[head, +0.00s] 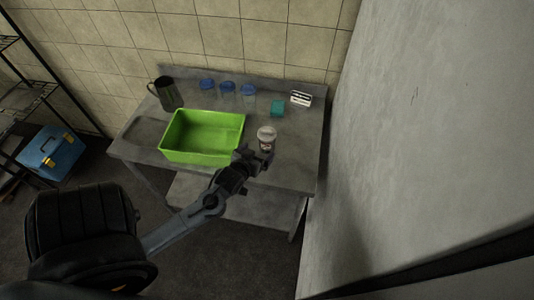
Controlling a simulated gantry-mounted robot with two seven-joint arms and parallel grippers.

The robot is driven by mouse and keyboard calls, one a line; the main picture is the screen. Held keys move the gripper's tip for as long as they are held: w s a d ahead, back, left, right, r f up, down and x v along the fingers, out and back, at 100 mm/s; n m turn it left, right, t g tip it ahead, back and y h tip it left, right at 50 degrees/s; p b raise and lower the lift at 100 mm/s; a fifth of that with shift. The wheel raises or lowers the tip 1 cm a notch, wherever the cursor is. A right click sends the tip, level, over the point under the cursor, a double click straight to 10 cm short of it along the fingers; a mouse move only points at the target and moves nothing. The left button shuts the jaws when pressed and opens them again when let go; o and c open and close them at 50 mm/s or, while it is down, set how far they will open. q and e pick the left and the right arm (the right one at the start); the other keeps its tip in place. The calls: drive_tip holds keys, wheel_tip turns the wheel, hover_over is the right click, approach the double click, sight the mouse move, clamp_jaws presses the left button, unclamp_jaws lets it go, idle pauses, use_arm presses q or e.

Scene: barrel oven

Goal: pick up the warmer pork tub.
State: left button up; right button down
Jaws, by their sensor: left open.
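A small tub (266,133) with a pale lid and a dark, partly reddish label stands upright on the metal table, right of the green bin. It may be the warmer pork tub; its label is too small to read. My left gripper (258,156) is at the table's front edge, just in front of the tub and close to its lower part. Its jaws are open. Whether a finger touches the tub I cannot tell. My right gripper is not in view.
A green bin (203,156) stands left of the tub. Behind are a dark jug (167,94), several blue-lidded containers (227,88), a teal box (277,108) and a white rack (301,98). A grey wall (430,120) rises at right. A blue case (52,152) sits at left.

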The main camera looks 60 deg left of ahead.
sight(264, 146)
use_arm(q)
drive_tip(key=w+a+f+b, duration=0.1)
drive_tip(key=w+a+f, duration=0.1)
drive_tip(key=w+a+f+b, duration=0.1)
drive_tip(key=f, duration=0.1)
drive_tip(key=shift+w+a+f, duration=0.25)
drive_tip(key=shift+w+a, duration=0.1)
drive_tip(key=shift+a, duration=0.05)
drive_tip(key=shift+s+f+b+x, duration=0.1)
drive_tip(key=shift+f+b+x, duration=0.05)
drive_tip(key=shift+x, duration=1.35)
drive_tip(key=shift+s+f+b+x, duration=0.1)
drive_tip(key=shift+f+b+x, duration=0.05)
drive_tip(key=shift+x, duration=1.3)
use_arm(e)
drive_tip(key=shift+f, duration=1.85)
use_arm(q)
drive_tip(key=c, duration=1.3)
drive_tip(key=shift+r, duration=0.1)
drive_tip(key=shift+c, duration=0.7)
drive_tip(key=shift+r, duration=0.15)
